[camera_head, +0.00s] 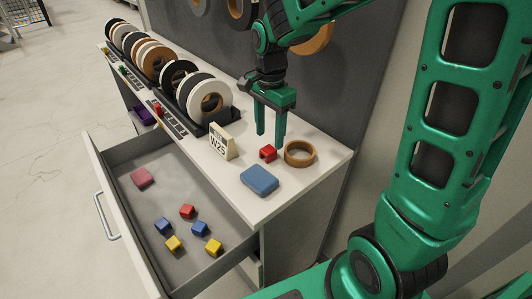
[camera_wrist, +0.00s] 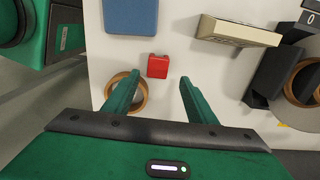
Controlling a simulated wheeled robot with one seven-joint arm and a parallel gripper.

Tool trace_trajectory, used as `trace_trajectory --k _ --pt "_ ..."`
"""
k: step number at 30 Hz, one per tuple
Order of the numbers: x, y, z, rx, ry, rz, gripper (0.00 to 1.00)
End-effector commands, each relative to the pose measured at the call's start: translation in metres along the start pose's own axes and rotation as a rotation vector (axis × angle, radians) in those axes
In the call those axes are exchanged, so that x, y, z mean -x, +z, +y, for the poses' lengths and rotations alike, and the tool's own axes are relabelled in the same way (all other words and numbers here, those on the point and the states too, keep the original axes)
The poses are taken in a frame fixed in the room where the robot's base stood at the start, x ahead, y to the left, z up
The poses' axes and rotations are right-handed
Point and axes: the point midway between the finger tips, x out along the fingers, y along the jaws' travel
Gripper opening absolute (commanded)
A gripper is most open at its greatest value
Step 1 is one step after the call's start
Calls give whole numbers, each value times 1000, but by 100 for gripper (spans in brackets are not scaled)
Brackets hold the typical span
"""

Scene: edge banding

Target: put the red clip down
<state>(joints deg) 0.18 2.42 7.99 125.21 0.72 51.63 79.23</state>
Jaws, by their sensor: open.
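The red clip (camera_head: 268,153) lies on the white cabinet top, between the blue block and the tan ring. It also shows in the wrist view (camera_wrist: 158,66), just beyond the gap between my fingertips. My gripper (camera_head: 270,140) is open and empty, pointing down close to the clip. Its two green fingers also show in the wrist view (camera_wrist: 160,80), apart, with nothing between them.
A blue block (camera_head: 259,181), a tan ring (camera_head: 299,154) and a W2S sign (camera_head: 222,142) stand close by. The open drawer (camera_head: 120,168) holds several blue, yellow and pink pieces.

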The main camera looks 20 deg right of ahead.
Motion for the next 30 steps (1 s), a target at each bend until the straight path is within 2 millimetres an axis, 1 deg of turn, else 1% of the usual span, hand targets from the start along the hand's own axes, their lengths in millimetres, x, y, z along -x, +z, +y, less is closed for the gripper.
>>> trace_trajectory --k 7,11,15,20,21,23,24,26,27,28,29,30 --pt "-30 9 5 3 5 -1 52" --pt "-45 9 5 2 4 -1 52" --pt "-51 8 5 2 1 -1 52" --pt "-51 8 4 1 1 0 52" --pt "-51 8 4 1 1 0 49" --pt "-51 8 4 1 1 0 35" --pt "-50 8 4 1 1 0 25" --pt "-50 8 4 1 1 0 11" --pt "-50 8 4 1 1 0 8" --pt "-50 8 4 1 1 0 8" --pt "-50 8 4 1 1 0 5" --pt "-50 8 4 1 1 0 5"
